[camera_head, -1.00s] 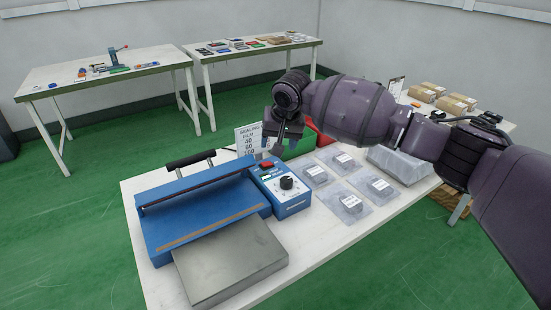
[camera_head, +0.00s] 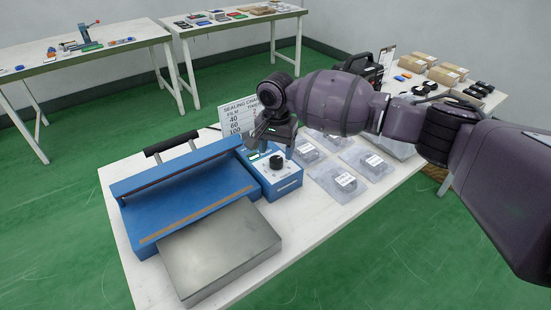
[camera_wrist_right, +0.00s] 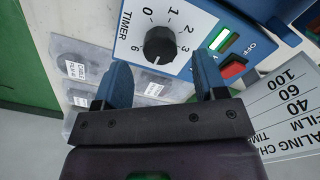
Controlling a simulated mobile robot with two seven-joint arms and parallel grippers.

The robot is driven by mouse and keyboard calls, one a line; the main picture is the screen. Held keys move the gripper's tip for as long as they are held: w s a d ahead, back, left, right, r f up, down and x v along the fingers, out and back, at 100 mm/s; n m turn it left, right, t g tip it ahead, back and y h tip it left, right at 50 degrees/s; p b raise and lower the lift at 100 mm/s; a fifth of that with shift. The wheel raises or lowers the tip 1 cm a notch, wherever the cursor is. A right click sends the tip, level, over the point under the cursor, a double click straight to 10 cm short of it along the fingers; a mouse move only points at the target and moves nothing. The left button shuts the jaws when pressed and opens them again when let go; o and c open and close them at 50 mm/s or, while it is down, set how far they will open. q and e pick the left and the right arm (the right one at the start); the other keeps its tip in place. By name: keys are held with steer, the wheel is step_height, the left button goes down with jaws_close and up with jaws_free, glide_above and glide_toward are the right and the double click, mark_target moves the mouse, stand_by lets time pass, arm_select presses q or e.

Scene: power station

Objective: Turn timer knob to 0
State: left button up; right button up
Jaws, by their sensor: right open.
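The timer knob (camera_head: 276,162) is a round black dial on the blue control box (camera_head: 286,184) at the sealer's right end. In the right wrist view the knob (camera_wrist_right: 159,45) sits beside printed numbers, with 0 at the top. A small pale mark shows near its lower edge; I cannot tell its exact reading. My right gripper (camera_head: 270,143) is over the back of the control box, close to the knob. Its two blue-grey fingers (camera_wrist_right: 162,78) are open and apart, with the knob ahead of the gap, not between them. My left gripper is not in view.
The blue sealer (camera_head: 185,195) has a grey metal plate (camera_head: 218,252) in front. A lit green indicator (camera_wrist_right: 229,43) and red switch (camera_wrist_right: 233,68) are near the fingers. A sealing chart (camera_head: 236,117) stands behind the box. Bagged parts (camera_head: 345,182) lie to the right.

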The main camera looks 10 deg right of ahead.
mark_target(276, 159)
steer(key=shift+f, duration=0.9)
steer(key=shift+f+b, duration=0.3)
steer(key=shift+f, duration=0.55)
